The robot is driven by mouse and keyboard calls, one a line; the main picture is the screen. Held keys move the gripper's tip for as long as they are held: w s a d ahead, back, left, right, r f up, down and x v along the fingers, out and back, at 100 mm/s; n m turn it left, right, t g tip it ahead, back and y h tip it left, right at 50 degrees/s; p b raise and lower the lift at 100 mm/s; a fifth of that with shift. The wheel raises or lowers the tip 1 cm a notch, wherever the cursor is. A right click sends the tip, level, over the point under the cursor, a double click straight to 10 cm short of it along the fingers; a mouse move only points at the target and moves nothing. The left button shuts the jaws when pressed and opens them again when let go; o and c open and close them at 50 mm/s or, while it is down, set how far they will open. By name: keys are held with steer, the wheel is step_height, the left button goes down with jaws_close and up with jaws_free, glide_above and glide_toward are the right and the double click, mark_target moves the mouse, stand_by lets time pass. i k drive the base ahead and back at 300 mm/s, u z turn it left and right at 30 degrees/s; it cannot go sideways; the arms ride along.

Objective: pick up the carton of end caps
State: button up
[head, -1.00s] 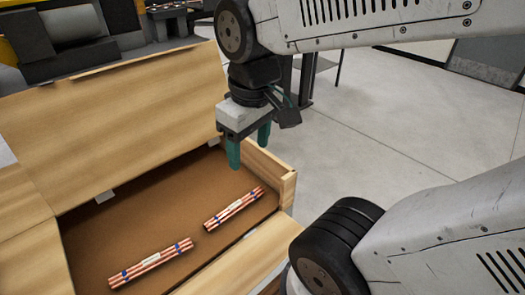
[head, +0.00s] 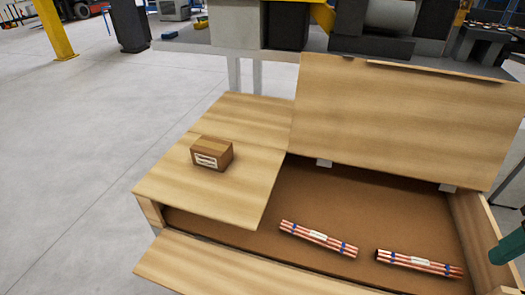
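The carton of end caps (head: 212,154) is a small brown cardboard box with a white label on its front. It sits upright on the closed wooden lid panel (head: 255,118) at the left of the wooden crate. Only a green finger of my gripper (head: 507,248) shows, at the right edge of the head view, over the crate's right end. The rest of my gripper is out of the picture, so its opening is hidden. The gripper is well to the right of the carton and apart from it.
Two bundles of copper tubes, one left (head: 318,239) and one right (head: 420,263), lie on the crate's brown floor (head: 350,200). A raised lid panel (head: 400,120) stands behind them. A workbench with machines is at the back. Grey floor (head: 70,180) is clear at left.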

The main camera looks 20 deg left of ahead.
mark_target(215, 154)
steer(key=k, duration=1)
steer(key=u, duration=2.4)
steer(key=i, duration=1.65)
steer(key=z, duration=2.4)
steer(key=i, duration=0.5)
